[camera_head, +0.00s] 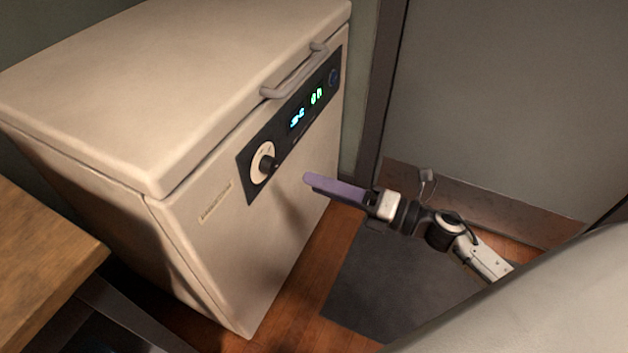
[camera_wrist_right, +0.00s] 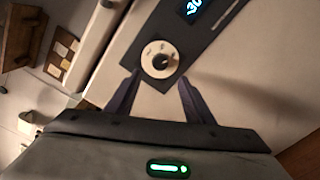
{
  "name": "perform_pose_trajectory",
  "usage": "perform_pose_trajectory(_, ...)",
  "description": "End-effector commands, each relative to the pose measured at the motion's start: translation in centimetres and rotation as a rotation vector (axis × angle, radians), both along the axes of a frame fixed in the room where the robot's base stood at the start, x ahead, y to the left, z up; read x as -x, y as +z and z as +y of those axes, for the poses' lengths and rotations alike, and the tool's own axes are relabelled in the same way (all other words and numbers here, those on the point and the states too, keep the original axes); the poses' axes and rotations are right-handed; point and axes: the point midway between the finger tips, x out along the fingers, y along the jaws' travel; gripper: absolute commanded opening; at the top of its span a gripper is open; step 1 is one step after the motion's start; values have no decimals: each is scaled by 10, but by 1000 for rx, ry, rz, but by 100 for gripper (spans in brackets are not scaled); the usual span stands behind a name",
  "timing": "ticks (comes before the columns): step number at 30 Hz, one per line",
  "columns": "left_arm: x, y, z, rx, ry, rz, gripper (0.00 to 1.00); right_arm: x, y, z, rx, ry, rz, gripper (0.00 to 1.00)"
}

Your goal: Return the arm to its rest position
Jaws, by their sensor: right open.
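My right gripper (camera_head: 308,181) reaches in from the right in the head view, in front of the white chest freezer (camera_head: 225,245). In the right wrist view its two purple fingers (camera_wrist_right: 158,92) are spread apart with nothing between them. The freezer's round white dial (camera_head: 263,162) with a dark knob lies ahead of the fingertips, and it also shows in the right wrist view (camera_wrist_right: 159,60). The fingers look apart from the dial. My left gripper is in neither view.
The freezer's dark panel (camera_head: 246,178) has a lit display, and a handle (camera_head: 294,72) sits above it on the closed lid. A wooden table (camera_head: 40,250) stands at the left. A dark mat (camera_head: 375,285) lies on the wooden floor. A grey door (camera_head: 500,90) is at the right.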

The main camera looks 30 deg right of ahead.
Motion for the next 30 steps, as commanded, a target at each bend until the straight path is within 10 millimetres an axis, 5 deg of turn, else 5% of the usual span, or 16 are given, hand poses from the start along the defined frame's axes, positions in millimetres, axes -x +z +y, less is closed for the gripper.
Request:
perform_pose_trajectory(12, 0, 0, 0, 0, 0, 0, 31, 0, 0, 0, -4, -2, 2, 48)
perform_pose_trajectory(16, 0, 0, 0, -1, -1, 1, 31, 3, -1, 3, -128, -61, 67, 48)
perform_pose_trajectory(20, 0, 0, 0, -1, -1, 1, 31, 15, -15, 2, -511, -249, 293, 48)
perform_pose_trajectory(23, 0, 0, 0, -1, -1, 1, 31, 41, -49, 3, -907, -450, 571, 48)
perform_pose_trajectory(30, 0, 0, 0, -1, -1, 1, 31, 139, -132, 54, -1608, -866, 1216, 48)
